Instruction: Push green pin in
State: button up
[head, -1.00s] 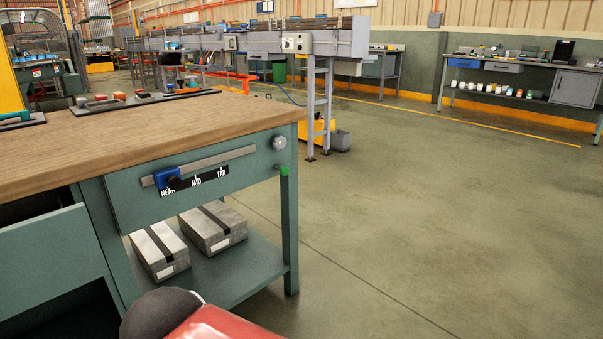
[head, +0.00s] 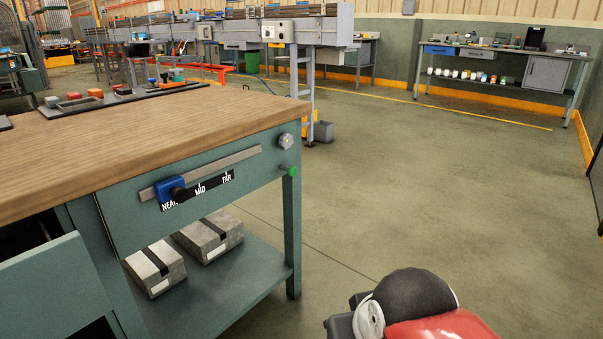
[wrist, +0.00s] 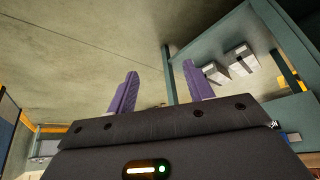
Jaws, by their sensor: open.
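The green pin (head: 290,170) sticks out at the top of the workbench's right front leg, under a round silver knob (head: 286,141). I cannot tell how deep the pin sits. In the wrist view my gripper (wrist: 160,88) is open and empty, with two purple fingers apart. The bench's teal frame shows past the fingers, and I cannot make out the green pin there. In the head view only a black and red part of my arm shows at the bottom; the gripper is outside that picture.
A wooden-topped workbench (head: 130,150) fills the left. Its front has a blue slider (head: 170,191) at the NEAR end of a rail. Two grey boxes (head: 208,237) lie on its lower shelf. Open floor (head: 430,190) lies to the right, with another bench (head: 500,55) behind.

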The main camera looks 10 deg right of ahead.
aim_at(291, 171)
jog(key=u, duration=1.9)
jog(key=z, duration=1.9)
jog(key=i+l+u, duration=0.1)
jog(key=i+l, duration=0.15)
jog(key=i, duration=0.15)
